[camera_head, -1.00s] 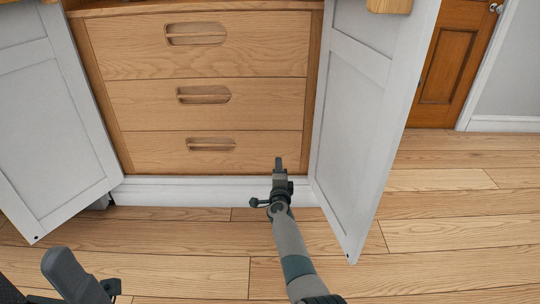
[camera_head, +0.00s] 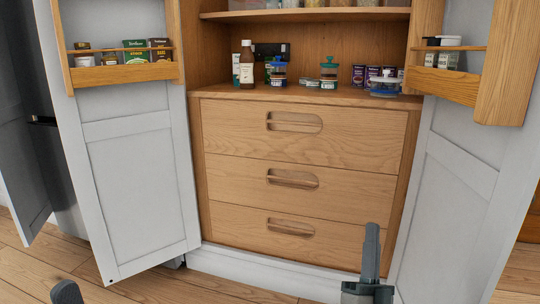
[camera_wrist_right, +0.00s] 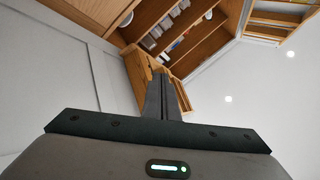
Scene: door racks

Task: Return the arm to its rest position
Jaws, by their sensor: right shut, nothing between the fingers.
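My right gripper (camera_head: 371,250) is at the lower right of the head view, in front of the cabinet near the right door. It is shut and empty, its fingers pointing up. In the right wrist view its closed fingers (camera_wrist_right: 163,97) stand together with nothing held. A small dark part of my left arm (camera_head: 66,292) shows at the bottom left of the head view; its fingers cannot be made out. The cabinet's three wooden drawers (camera_head: 300,138) are closed, and both white doors, left (camera_head: 130,190) and right (camera_head: 450,190), stand open.
Door racks, left (camera_head: 125,73) and right (camera_head: 450,82), hold jars and tins. Bottles (camera_head: 246,65) and containers stand on the shelf above the drawers. Wooden floor (camera_head: 150,290) is free in front. The open right door is close beside my right gripper.

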